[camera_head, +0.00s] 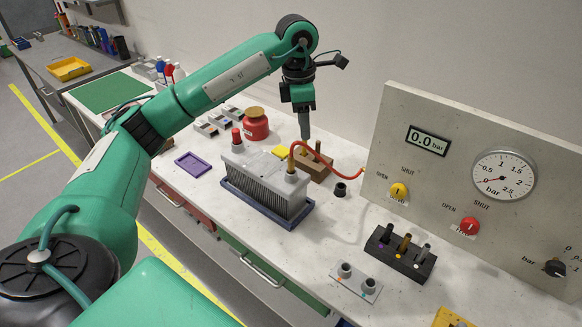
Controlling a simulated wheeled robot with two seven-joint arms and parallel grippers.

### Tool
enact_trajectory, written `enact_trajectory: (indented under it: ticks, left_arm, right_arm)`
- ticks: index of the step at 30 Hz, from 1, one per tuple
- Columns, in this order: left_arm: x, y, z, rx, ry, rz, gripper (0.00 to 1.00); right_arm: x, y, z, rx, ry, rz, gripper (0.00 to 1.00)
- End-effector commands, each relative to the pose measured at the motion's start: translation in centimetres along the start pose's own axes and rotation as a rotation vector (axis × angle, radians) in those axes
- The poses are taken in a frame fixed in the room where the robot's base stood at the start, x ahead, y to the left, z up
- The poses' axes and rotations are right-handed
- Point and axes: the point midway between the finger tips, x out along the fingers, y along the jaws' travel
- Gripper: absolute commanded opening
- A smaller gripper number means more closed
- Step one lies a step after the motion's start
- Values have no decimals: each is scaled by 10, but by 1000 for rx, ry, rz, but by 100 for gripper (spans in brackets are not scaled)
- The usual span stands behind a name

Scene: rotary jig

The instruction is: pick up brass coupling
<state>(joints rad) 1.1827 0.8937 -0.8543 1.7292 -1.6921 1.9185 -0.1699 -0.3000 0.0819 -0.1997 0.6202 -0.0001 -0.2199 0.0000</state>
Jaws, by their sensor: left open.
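A brass-coloured coupling (404,243) stands upright in the middle of a black rack (392,262), between a black piece (386,233) and a grey piece (423,251). Another brass-coloured fitting (292,158) stands on a grey finned block (265,190) by the red hose. My left gripper (304,132) is open and points down above a wooden block (315,168), behind the finned block. It is well to the left of the rack. Its two fingers overlap in this view. My right gripper is out of view.
A grey panel (393,130) with a gauge, display and knobs stands upright behind the rack. A grey plate with two sockets (356,282) lies before the rack. A red jar (256,125) and purple tray (193,165) are left.

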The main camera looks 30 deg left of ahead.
Motion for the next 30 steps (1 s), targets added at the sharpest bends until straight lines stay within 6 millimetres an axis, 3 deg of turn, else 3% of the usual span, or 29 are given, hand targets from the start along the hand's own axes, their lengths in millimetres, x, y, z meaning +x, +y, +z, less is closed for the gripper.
enact_trajectory:
  ticks: [3,7,18,25,30]
  left_arm:
    - [-14,13,-19,-31,71,42,43]
    - [-10,16,-26,-42,98,51,43]
    - [53,19,-32,-40,97,49,43]
    - [69,20,-33,-40,95,51,43]
    - [84,23,-35,-40,96,48,43]
  right_arm:
    - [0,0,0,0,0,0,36]
    - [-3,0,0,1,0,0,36]
    - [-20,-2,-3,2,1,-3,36]
    - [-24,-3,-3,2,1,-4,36]
    - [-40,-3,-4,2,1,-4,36]
